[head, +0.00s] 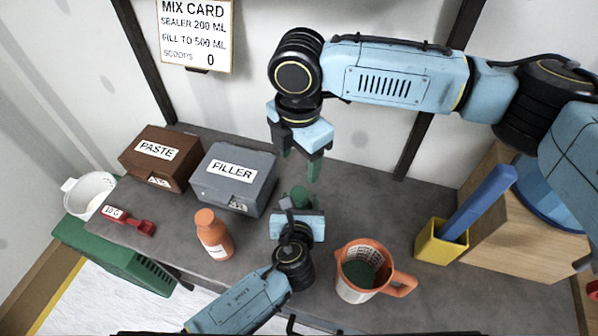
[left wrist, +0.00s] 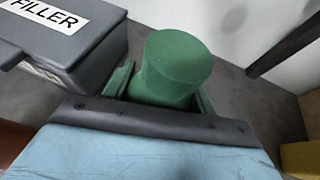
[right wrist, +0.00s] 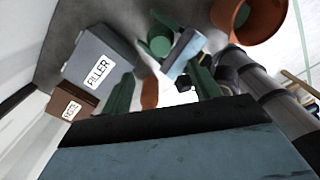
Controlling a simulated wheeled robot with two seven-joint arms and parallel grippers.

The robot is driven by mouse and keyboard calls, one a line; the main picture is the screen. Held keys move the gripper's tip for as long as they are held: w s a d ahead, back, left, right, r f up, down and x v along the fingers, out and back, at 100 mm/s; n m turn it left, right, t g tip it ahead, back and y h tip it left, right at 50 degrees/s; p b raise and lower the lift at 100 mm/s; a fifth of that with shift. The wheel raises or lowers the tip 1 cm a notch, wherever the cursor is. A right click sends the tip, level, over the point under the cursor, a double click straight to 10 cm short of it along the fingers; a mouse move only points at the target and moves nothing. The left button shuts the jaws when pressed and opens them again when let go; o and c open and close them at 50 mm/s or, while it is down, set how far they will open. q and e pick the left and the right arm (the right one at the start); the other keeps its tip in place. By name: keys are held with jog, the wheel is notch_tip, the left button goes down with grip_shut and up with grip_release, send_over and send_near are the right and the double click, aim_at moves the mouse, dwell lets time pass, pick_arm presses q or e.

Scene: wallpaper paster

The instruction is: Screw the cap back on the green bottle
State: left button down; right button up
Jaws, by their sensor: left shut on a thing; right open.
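The green bottle (head: 299,195) stands between the fingers of my left gripper (head: 297,207), which is shut on it. In the left wrist view the bottle (left wrist: 172,65) shows a flat, round green top. I cannot tell whether that top is a separate cap, or how tightly it sits. The bottle's lower part is hidden by the gripper. My right gripper (head: 299,167) is open and empty, pointing down above the bottle and apart from it. In the right wrist view the bottle (right wrist: 159,42) lies beyond the spread fingers. No loose cap can be made out.
An orange-handled measuring jug (head: 347,290) with dark green contents stands right of my left gripper. An orange bottle (head: 213,235), grey FILLER box (head: 262,180), brown PASTE box (head: 180,172) and red scoop (head: 140,226) are left. A yellow holder (head: 437,245) stands right.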

jog(key=shift+r, duration=0.8)
pick_arm(q)
jog(key=shift+c, duration=2.1)
grip_release()
jog(key=p+v, duration=0.1)
jog(key=v, duration=1.2)
jog(key=shift+s+p, duration=0.2)
jog(key=shift+p, duration=0.1)
pick_arm(e)
jog(key=shift+r, duration=0.75)
